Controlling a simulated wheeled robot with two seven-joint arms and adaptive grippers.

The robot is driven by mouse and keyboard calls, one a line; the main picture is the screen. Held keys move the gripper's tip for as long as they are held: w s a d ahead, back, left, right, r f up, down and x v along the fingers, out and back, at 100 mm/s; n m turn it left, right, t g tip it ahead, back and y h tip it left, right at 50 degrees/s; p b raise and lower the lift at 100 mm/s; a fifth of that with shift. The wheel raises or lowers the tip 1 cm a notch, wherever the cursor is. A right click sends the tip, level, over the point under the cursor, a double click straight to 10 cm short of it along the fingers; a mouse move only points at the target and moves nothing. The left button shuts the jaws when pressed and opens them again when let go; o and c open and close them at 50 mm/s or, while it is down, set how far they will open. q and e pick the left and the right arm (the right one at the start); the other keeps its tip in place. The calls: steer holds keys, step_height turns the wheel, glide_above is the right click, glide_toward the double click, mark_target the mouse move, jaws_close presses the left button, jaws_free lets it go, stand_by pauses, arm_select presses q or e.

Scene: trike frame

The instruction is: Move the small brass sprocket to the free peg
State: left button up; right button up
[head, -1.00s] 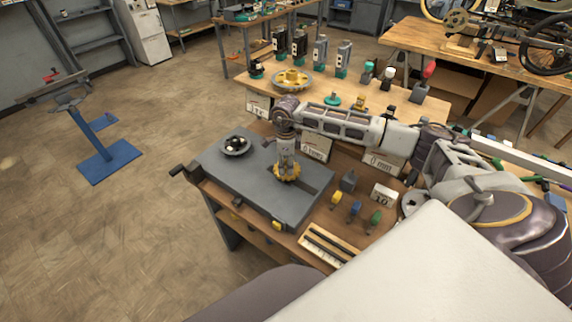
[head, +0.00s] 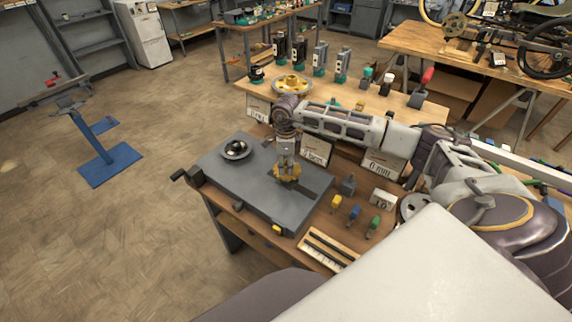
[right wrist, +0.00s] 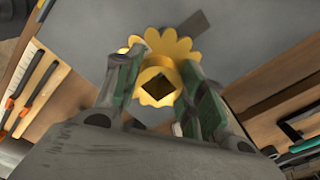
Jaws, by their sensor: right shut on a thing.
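The small brass sprocket (head: 287,173) is held by my right gripper (head: 287,158) over the grey plate (head: 225,180), next to the dark slot. In the right wrist view the sprocket (right wrist: 175,45) shows a toothed rim and a hub with a square hole, and the fingers of my right gripper (right wrist: 163,85) close on the hub from both sides. I cannot tell whether the sprocket touches the plate or hangs just above it. A dark round part with a black centre (head: 235,149) sits on the plate's far left. I cannot make out a bare peg. My left gripper is not in view.
A large yellow and grey wheel (head: 291,84) lies on the wooden bench behind, near several upright tools. Small blocks with coloured tops (head: 355,212) and a tray (head: 327,248) stand right of the plate. White lettered signs (head: 316,150) stand behind it.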

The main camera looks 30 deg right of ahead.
steer(key=shift+r+p, duration=0.55)
steer(key=shift+r, duration=0.8)
steer(key=shift+r, duration=0.1)
